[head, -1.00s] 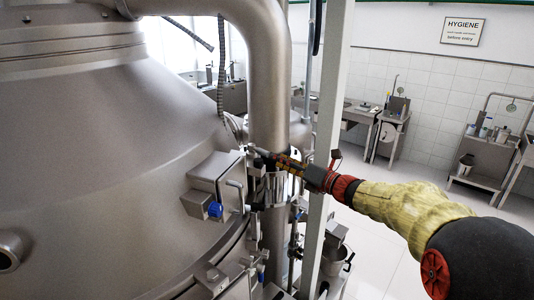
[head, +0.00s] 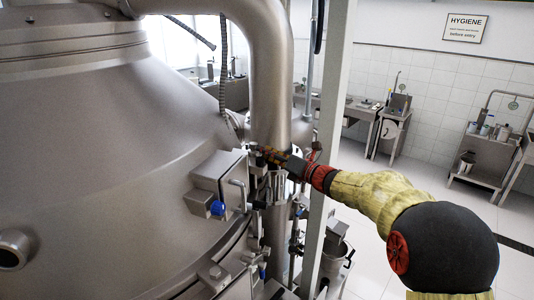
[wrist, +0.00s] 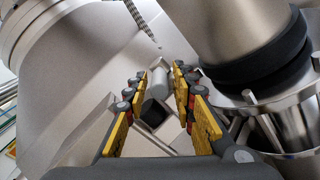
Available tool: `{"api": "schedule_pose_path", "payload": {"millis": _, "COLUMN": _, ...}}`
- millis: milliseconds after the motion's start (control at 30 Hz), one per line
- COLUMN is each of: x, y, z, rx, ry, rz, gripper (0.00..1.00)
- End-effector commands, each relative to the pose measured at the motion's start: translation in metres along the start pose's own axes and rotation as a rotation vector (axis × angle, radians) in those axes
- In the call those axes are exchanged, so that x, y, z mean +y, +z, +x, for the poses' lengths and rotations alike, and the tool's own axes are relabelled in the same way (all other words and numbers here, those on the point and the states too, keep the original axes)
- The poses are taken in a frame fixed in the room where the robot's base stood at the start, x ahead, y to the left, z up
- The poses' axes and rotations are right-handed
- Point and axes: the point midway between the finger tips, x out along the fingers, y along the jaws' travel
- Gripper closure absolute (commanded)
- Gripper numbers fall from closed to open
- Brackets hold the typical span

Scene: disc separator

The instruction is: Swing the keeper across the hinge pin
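My gripper (head: 268,157) is at the vertical steel pipe (head: 270,100), beside the separator's domed cover (head: 90,150). In the wrist view my gripper (wrist: 158,82) is open, with its yellow-and-red fingers apart.
A steel box with a blue knob (head: 218,208) stands just left of my gripper. A light upright post (head: 325,130) stands close to my wrist on the right. In the wrist view a pipe with a black collar (wrist: 260,62) is close on the right. Open floor lies at right.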

Motion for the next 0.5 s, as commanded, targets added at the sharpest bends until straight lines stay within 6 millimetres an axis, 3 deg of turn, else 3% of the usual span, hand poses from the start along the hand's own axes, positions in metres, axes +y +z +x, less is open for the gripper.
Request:
{"api": "schedule_pose_path", "payload": {"millis": 400, "x": -0.0002, "y": 0.0000, "z": -0.0002, "rx": 0.000, "ry": 0.000, "rz": 0.000, "gripper": 1.00}}
{"api": "schedule_pose_path", "payload": {"millis": 500, "x": -0.0003, "y": -0.0001, "z": -0.0003, "rx": 0.000, "ry": -0.001, "rz": 0.000, "gripper": 1.00}}
